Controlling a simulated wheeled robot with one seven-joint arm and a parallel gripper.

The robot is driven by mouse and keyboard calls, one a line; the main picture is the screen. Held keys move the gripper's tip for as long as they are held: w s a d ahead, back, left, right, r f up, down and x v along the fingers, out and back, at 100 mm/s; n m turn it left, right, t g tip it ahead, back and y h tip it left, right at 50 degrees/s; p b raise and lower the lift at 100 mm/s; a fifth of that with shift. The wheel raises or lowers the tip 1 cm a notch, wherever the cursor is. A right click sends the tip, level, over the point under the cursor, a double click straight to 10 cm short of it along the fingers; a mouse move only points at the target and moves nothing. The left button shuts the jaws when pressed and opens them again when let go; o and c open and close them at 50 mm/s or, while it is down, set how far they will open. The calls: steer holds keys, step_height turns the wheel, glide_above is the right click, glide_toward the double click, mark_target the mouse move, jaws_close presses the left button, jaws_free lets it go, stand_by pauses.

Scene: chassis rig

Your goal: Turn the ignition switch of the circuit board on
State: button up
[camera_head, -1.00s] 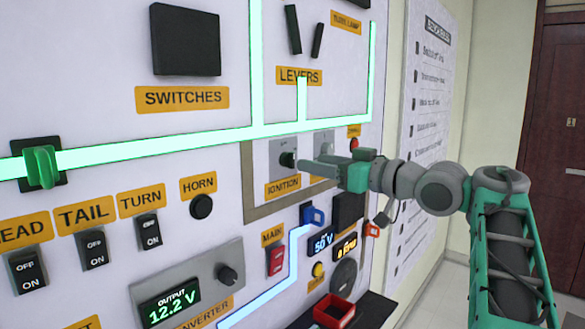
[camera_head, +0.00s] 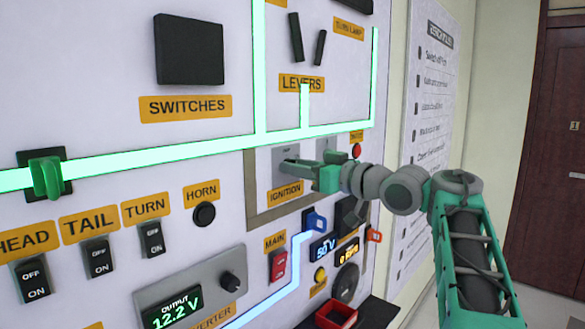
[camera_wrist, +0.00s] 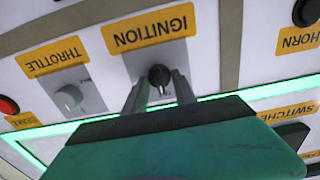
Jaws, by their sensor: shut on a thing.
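The ignition switch is a small black knob (camera_wrist: 159,76) on a grey plate beside the yellow IGNITION label (camera_wrist: 149,29). In the head view the label (camera_head: 285,192) shows, but my gripper hides the knob. My gripper (camera_wrist: 160,84) has one finger on each side of the knob and is shut on it. In the head view my gripper (camera_head: 290,165) reaches from the right to the ignition plate. The knob's on or off position is too small to read.
The throttle knob (camera_wrist: 69,97) is beside the ignition plate. A red button (camera_head: 356,150) is just above my wrist. The horn button (camera_head: 204,214) is to the left. The blue connector (camera_head: 315,220) and red main switch (camera_head: 278,265) are below.

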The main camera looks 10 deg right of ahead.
jaws_close()
steer(key=shift+w+m+p, duration=0.1)
steer(key=shift+m+p, duration=4.7)
steer(key=shift+m, duration=1.2)
steer(key=shift+f, duration=0.1)
steer(key=o, duration=0.7)
jaws_free()
steer(key=shift+o, duration=0.2)
steer(key=shift+d, duration=0.1)
